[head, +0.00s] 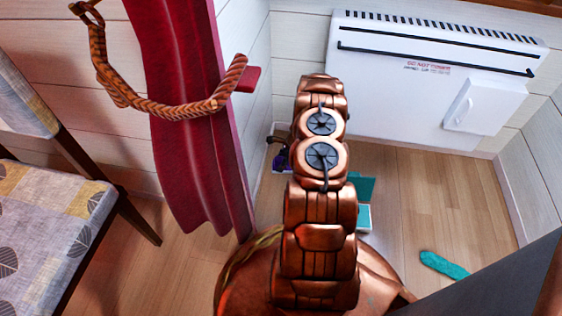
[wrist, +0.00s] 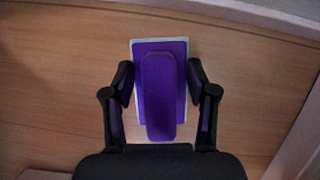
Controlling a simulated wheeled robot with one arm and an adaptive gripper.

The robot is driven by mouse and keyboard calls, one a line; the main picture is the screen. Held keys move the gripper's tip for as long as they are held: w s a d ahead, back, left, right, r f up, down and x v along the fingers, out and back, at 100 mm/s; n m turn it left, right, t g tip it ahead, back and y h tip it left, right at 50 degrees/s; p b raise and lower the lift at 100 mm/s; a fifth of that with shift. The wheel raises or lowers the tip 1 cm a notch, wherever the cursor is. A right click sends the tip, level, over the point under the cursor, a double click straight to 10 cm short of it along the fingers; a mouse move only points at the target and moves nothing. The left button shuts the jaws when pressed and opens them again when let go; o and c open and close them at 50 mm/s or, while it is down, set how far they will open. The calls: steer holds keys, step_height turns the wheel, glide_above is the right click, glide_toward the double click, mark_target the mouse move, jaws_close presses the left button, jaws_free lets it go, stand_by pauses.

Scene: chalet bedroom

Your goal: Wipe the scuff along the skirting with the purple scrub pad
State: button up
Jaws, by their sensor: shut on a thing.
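The purple scrub pad (wrist: 160,100) is in the middle of the wrist view, a long raised purple part lying over a wider purple rectangle with a pale edge. My gripper (wrist: 159,72) has one black finger on each side of it and is shut on it. In the head view a small purple part of the pad (head: 281,161) shows low by the wall, left of my copper arm, which hides most of the gripper. Pale skirting (wrist: 245,14) crosses the top of the wrist view, beyond the pad. I cannot make out the scuff in either view.
A red curtain (head: 190,120) with a rope tie hangs left of my arm, near a patterned chair (head: 45,230). A white heater (head: 430,80) is on the back wall. A teal item (head: 445,264) lies on the floor at right; another teal object (head: 362,190) is partly behind my arm.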

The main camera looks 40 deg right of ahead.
steer(key=shift+f, duration=0.65)
steer(key=shift+s+d, duration=0.1)
steer(key=shift+s+d+r+p, duration=0.1)
steer(key=shift+s+d+p, duration=0.25)
steer(key=shift+s+d, duration=0.25)
steer(key=shift+s+d+r+p, duration=0.1)
steer(key=shift+s+d+p, duration=0.25)
steer(key=shift+s, duration=0.4)
steer(key=shift+s+d, duration=0.1)
steer(key=shift+s, duration=0.05)
steer(key=shift+f, duration=0.15)
steer(key=shift+w+a+f, duration=0.2)
steer(key=shift+w+a, duration=0.6)
steer(key=shift+w, duration=0.25)
steer(key=shift+w+a+f, duration=0.15)
steer(key=shift+w+a, duration=0.35)
steer(key=shift+w, duration=0.05)
steer(key=shift+c, duration=0.5)
